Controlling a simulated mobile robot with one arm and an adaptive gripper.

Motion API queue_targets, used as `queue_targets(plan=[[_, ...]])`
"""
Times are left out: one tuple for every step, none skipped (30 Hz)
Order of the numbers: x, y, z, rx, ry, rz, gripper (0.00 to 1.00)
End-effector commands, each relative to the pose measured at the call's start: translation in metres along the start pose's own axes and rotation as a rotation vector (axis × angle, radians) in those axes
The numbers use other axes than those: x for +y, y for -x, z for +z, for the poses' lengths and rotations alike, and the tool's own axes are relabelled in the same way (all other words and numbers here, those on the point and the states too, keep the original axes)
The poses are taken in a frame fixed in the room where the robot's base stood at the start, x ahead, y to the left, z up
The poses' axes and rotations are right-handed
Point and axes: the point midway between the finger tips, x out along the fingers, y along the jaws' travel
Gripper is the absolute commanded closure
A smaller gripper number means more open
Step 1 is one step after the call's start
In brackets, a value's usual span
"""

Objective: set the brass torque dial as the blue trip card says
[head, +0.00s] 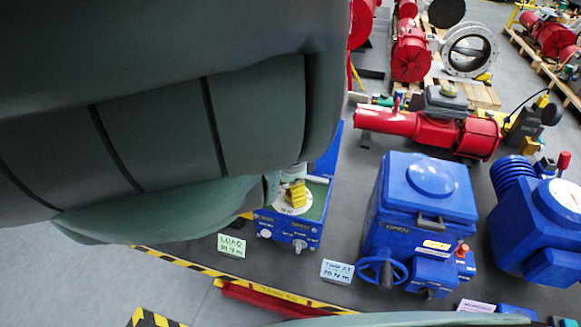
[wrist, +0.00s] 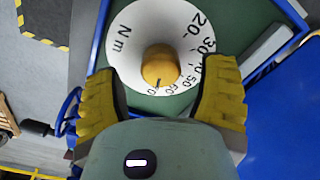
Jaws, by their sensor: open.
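The brass torque dial (wrist: 160,66) is a round knob at the centre of a white N m scale (wrist: 135,35) in the wrist view. A dark mark near the knob's lower edge points toward the high-number end; the exact value is unclear. My gripper (wrist: 161,72) is open, its yellow fingers left and right of the knob with visible gaps.
A green load card (head: 231,246) lies left of the trip card. A blue actuator with handwheel (head: 383,271) stands to the right of the dial box (head: 277,229). A red actuator (head: 430,130) lies behind. My arm hides the upper left of the head view.

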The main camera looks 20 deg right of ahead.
Motion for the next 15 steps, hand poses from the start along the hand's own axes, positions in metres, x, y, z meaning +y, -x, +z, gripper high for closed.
queue_targets(plan=[[-0.002, 0.005, 0.002, -0.003, 0.002, -0.001, 0.29], [-0.002, 0.008, 0.002, -0.003, 0.000, -0.003, 0.29], [-0.003, 0.011, 0.003, -0.004, 0.001, -0.005, 0.29], [-0.002, 0.013, 0.004, -0.005, 0.000, -0.006, 0.29], [-0.002, 0.015, 0.005, -0.008, -0.002, -0.006, 0.29], [-0.002, 0.018, 0.008, -0.014, -0.003, -0.008, 0.29], [-0.003, 0.023, 0.005, -0.010, -0.006, -0.011, 0.29], [-0.004, 0.027, 0.004, -0.007, -0.006, -0.013, 0.29], [-0.003, 0.031, 0.003, -0.006, -0.006, -0.012, 0.29], [-0.002, 0.035, 0.003, -0.006, -0.006, -0.010, 0.29], [-0.003, 0.038, 0.004, -0.008, -0.005, -0.010, 0.29], [-0.003, 0.043, 0.005, -0.010, -0.005, -0.011, 0.29], [-0.003, 0.045, 0.005, -0.012, -0.006, -0.011, 0.29], [-0.002, 0.048, 0.007, -0.016, -0.004, -0.011, 0.29], [-0.002, 0.054, 0.006, -0.014, -0.003, -0.011, 0.29]])
